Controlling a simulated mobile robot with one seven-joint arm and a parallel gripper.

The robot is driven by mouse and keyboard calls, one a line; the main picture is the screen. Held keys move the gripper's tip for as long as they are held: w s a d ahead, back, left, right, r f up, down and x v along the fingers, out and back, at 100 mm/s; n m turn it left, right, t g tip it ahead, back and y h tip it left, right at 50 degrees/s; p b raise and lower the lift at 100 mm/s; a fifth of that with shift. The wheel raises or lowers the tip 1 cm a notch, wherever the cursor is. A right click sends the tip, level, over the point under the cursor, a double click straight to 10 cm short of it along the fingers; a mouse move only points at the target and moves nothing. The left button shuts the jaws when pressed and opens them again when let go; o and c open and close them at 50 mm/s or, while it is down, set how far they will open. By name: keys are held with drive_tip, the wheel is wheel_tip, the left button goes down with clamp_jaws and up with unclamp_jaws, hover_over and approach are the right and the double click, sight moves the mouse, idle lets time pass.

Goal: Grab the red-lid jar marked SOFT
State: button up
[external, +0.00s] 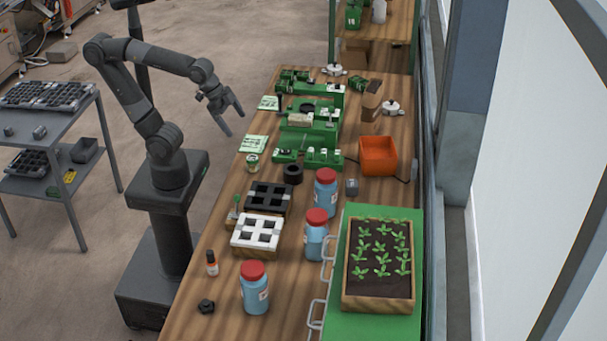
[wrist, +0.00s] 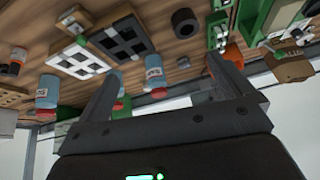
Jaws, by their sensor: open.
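Three blue jars with red lids stand upright on the wooden bench in the external view: a front jar (external: 255,291), a middle jar (external: 316,240) beside the green mat, and a back jar (external: 326,196). Their labels are too small to read, so I cannot tell which is marked SOFT. In the tilted wrist view, one jar (wrist: 47,92) is at the left and another (wrist: 155,76) is between my fingers; a third is partly hidden by the left finger. My gripper (external: 235,124) is open and empty, above the bench's left edge, away from all jars.
Black (external: 267,199) and white (external: 258,233) seed trays sit left of the jars. A planter box of seedlings (external: 347,284) stands on the green mat (external: 375,326) at the right. An orange bin (external: 378,161) and green fixtures (external: 322,135) stand farther back. A small red-labelled bottle (external: 212,266) is near the left edge.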

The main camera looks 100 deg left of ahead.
drive_tip(key=w+d+r+m+h, duration=0.1)
drive_tip(key=w+d+m, duration=0.2)
drive_tip(key=w+d, duration=0.8)
drive_tip(key=m+g+h, duration=0.2)
drive_tip(key=m+h, duration=0.2)
drive_tip(key=m, duration=0.3)
approach(251, 262)
wheel_tip(251, 262, down, 5)
drive_tip(key=w, duration=0.1)
drive_tip(key=x, duration=0.5)
drive_tip(key=shift+d+r, duration=0.15)
drive_tip(key=shift+d, duration=0.3)
drive_tip(key=shift+w+d+f, duration=0.25)
drive_tip(key=shift+d+f, duration=0.3)
drive_tip(key=shift+f, duration=0.1)
drive_tip(key=shift+w+d+f, duration=0.2)
drive_tip(key=shift+d+f, duration=0.35)
drive_tip(key=shift+f, duration=0.1)
drive_tip(key=shift+w+d+f, duration=0.25)
drive_tip(key=shift+d+f, duration=0.3)
drive_tip(key=shift+f, duration=0.1)
